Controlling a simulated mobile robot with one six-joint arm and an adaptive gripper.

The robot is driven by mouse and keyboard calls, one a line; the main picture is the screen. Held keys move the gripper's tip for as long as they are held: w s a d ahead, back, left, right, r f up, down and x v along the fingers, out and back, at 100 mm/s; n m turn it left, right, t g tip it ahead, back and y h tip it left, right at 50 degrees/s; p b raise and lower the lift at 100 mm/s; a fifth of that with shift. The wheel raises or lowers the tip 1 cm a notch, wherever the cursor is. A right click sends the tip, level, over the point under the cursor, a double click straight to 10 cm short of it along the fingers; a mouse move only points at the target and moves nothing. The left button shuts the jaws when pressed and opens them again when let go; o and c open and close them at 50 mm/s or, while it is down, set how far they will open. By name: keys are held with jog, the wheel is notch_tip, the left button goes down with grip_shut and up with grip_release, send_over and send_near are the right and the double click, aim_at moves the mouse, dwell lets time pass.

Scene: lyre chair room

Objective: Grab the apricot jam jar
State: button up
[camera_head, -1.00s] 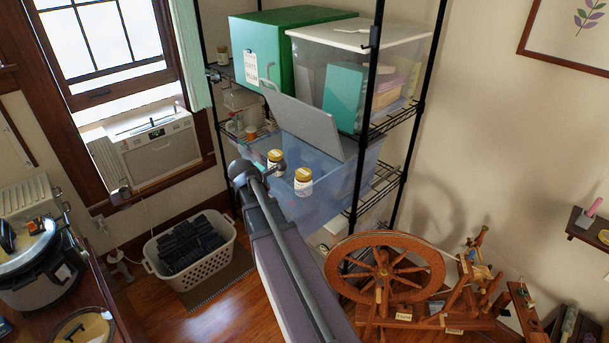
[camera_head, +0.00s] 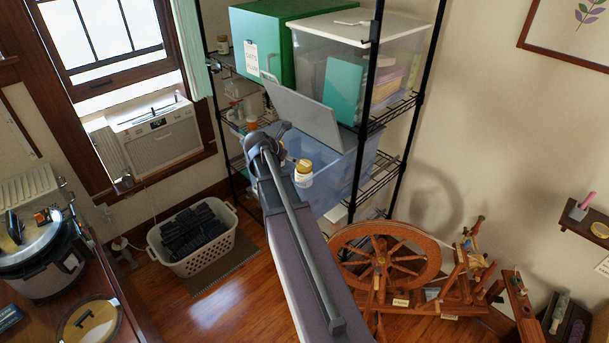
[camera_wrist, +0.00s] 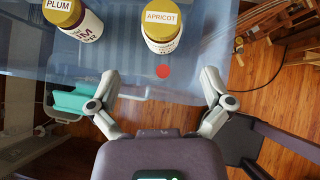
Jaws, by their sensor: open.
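The apricot jam jar (camera_wrist: 162,36) has a yellow lid labelled APRICOT and stands upright at the top of the wrist view. A similar jar labelled PLUM (camera_wrist: 76,24) stands to its left. In the head view, the right-hand yellow-lidded jar (camera_head: 303,176) appears to be the apricot one, though its label is not readable there. The other jar is mostly hidden behind my arm. My gripper (camera_wrist: 160,78) is open and empty, its fingers spread wide below the apricot jar in the wrist view, not touching it.
The jars are at a translucent blue bin (camera_head: 335,195) on a black wire rack, with a tilted grey lid (camera_head: 305,112) above. Rack posts stand close by. A spinning wheel (camera_head: 385,262) is to the right, a laundry basket (camera_head: 192,236) to the left on the floor.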

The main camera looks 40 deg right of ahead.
aim_at(301, 166)
jog(key=b+x, duration=0.5)
jog(key=x, duration=0.1)
jog(key=shift+w+d+f, duration=0.1)
jog(key=shift+d+f, duration=0.1)
jog(key=shift+f, duration=0.15)
jog(key=shift+b+x, duration=0.4)
jog(key=shift+x, duration=0.4)
jog(key=shift+d+r, duration=0.1)
jog(key=b+x, duration=0.3)
jog(key=shift+f, duration=0.45)
jog(key=shift+b+x, duration=0.5)
jog(key=shift+x, duration=0.3)
jog(key=shift+r, duration=0.1)
jog(key=c, duration=1.1)
